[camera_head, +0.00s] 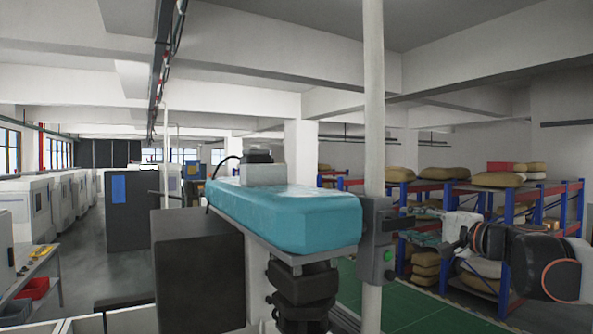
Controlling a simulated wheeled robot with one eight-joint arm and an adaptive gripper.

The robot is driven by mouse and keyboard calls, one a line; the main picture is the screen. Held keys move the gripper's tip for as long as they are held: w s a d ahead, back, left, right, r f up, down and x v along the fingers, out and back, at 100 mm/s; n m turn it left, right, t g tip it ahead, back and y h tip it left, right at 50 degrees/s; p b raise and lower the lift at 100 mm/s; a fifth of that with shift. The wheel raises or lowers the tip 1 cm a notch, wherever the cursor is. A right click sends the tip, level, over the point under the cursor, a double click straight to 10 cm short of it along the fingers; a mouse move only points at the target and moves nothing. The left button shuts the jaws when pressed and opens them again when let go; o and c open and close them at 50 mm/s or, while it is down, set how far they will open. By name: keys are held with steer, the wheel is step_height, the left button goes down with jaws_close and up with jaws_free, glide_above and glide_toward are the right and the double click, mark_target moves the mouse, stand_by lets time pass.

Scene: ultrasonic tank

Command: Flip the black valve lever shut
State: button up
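I cannot clearly pick out the black valve lever or its valve. A short dark bar (398,223) shows at the right side of a grey box (377,240) on a pale upright pole (373,120). I cannot tell whether this bar is the lever. An arm, black and white with orange rings, comes in from the right and is likely mine. Its end, which seems to be my gripper (430,230), points left towards the grey box. It is small and blends with the shelves behind, so its fingers, and anything in them, cannot be made out.
A teal block (285,215) on a grey plate fills the middle foreground, with black jointed parts beneath. A dark cabinet (130,210) stands behind at left. Blue and orange racks (508,200) with tan sacks stand at right. Green floor (425,310) shows at lower right.

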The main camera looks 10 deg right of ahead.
steer(key=shift+r, duration=0.15)
step_height(320, 180, up, 10)
stand_by(0.7)
